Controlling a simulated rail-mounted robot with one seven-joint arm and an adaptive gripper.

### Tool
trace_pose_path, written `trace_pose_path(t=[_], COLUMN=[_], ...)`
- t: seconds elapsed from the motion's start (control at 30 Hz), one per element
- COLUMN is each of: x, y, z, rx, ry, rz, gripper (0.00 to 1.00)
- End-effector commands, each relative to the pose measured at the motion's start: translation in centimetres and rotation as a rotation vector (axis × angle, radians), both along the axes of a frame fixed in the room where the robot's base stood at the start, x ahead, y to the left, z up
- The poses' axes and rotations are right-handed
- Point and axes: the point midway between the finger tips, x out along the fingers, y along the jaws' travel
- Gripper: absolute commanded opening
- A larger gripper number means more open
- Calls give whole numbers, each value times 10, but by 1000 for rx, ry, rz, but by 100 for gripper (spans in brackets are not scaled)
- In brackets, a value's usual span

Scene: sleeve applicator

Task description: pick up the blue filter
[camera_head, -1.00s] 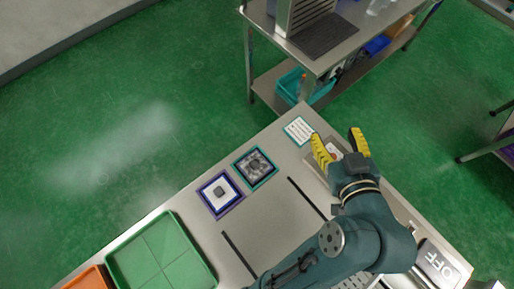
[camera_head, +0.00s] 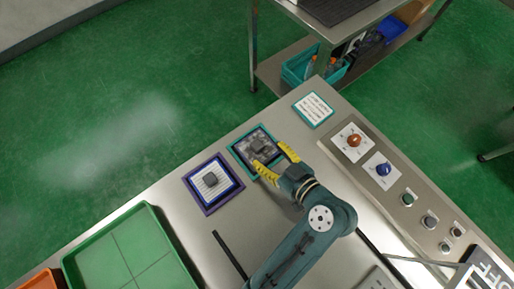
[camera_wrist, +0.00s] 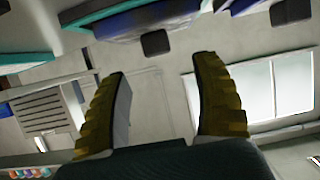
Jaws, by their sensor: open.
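The blue filter (camera_head: 236,183) is a square with a violet-blue rim, a pale striped face and a grey block in its middle. It lies flat on the metal bench. A similar teal-rimmed square (camera_head: 235,151) with a dark, patterned face and a grey block lies just above and to its right. My gripper (camera_head: 273,161) is open and empty, with yellow fingertips at the teal-rimmed square's lower right edge, to the right of the blue filter. In the wrist view, bluish panels with dark blocks show beyond the open fingers; I cannot tell which is which.
A green tray (camera_head: 152,210) stands at lower left, beside an orange one (camera_head: 47,281). A teal-edged card (camera_head: 313,109) lies at the bench's far end. Knobs and buttons (camera_head: 383,169) line the right side. A dark strip (camera_head: 229,254) lies below the filter.

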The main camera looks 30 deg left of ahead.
Motion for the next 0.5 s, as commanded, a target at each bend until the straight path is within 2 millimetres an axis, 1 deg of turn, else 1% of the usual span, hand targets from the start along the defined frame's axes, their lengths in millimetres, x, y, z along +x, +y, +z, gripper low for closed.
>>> trace_pose_path(t=[0.17,0.33,0.4,0.5], x=[7,19,22,24], y=[17,42,48,51], z=[-10,-23,-25,-25], rx=[0,0,-1,0], ry=[-1,-1,-1,0], rz=[4,3,2,-1], gripper=[65,65,65,65])
